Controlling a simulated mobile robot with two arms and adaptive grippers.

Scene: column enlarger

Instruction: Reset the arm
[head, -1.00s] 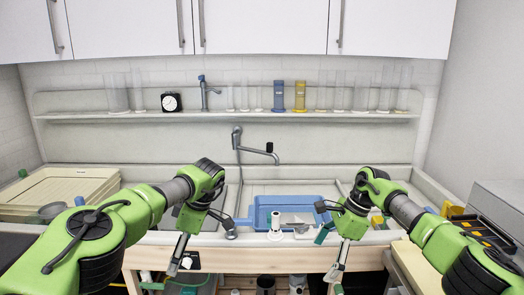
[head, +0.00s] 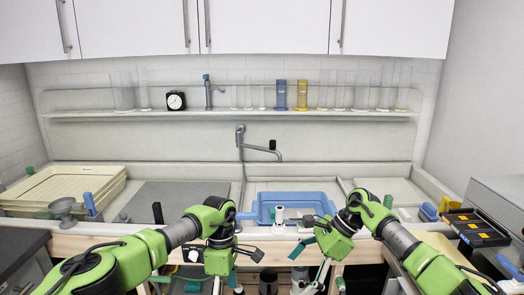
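My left gripper (head: 245,266) hangs in front of the sink's front edge, left of the picture's middle. Its fingers are spread apart and I see nothing between them. My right gripper (head: 311,262) is just right of the middle, also in front of the edge. Its fingers are apart, with nothing seen between them. Both point downward, and the two grippers are apart from each other. A blue tray (head: 246,216) lies in the sink behind them, with a small white item (head: 279,220) at its front.
A faucet (head: 260,149) hangs above the sink. A shelf (head: 230,115) carries glass cylinders and a black clock (head: 175,100). Cream trays (head: 65,185) stand at left, and a black organizer (head: 474,229) at right. Several items sit below the sink's front edge.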

